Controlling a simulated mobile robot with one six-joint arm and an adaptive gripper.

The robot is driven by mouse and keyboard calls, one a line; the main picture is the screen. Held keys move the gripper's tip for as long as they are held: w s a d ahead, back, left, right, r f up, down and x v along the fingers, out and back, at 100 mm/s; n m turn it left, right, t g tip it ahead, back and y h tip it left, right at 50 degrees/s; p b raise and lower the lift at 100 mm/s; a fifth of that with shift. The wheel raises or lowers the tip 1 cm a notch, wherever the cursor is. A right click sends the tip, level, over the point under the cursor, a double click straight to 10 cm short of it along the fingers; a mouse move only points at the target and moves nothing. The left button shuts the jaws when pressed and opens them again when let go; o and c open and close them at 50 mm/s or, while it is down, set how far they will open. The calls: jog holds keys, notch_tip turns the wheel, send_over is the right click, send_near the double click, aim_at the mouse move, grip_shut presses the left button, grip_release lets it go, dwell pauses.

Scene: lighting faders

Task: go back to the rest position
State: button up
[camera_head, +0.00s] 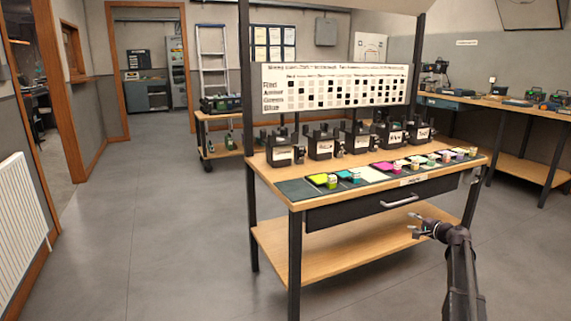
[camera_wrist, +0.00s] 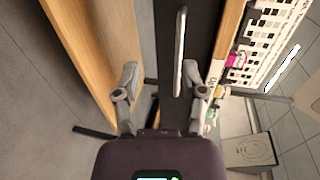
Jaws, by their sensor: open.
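My gripper (camera_head: 424,228) is open and empty in front of the workbench, near the drawer on its right half. In the wrist view my gripper (camera_wrist: 160,75) has its two fingers spread wide, with nothing between them. Beyond the fingers, the wrist view shows the dark drawer front with its pale bar handle (camera_wrist: 180,50). The drawer handle (camera_head: 400,201) also shows in the head view, apart from my gripper. The drawer looks shut.
The wooden workbench (camera_head: 268,178) carries several black boxes, coloured cards and small blocks, under a printed chart board (camera_head: 335,87). Its lower shelf (camera_head: 330,245) is bare. A side bench (camera_head: 535,112) stands at right, a radiator (camera_head: 20,215) at left. Open floor (camera_head: 160,230) lies left.

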jog(key=s+a+f+n+g+p, duration=0.1)
jog(key=s+a+f+n+g, duration=0.3)
jog(key=s+a, duration=0.6)
jog(key=s+a+f+n+g+p, duration=0.1)
jog(key=s+a+f+n+g, duration=0.45)
jog(key=a, duration=0.85)
jog(key=s+a+f+n+g+h+p, duration=0.1)
jog(key=s+a+n+g+h, duration=0.15)
jog(key=s, duration=0.85)
jog(key=s+a+f+n+g+h, duration=0.15)
jog(key=s+a+h, duration=0.25)
jog(key=s, duration=0.7)
notch_tip(320, 180, up, 39)
jog(key=s+p, duration=0.1)
jog(key=p, duration=3.7)
jog(key=shift+d+m, duration=0.25)
jog(key=shift+m, duration=0.1)
jog(key=shift+f+g, duration=0.15)
jog(key=shift+g, duration=0.1)
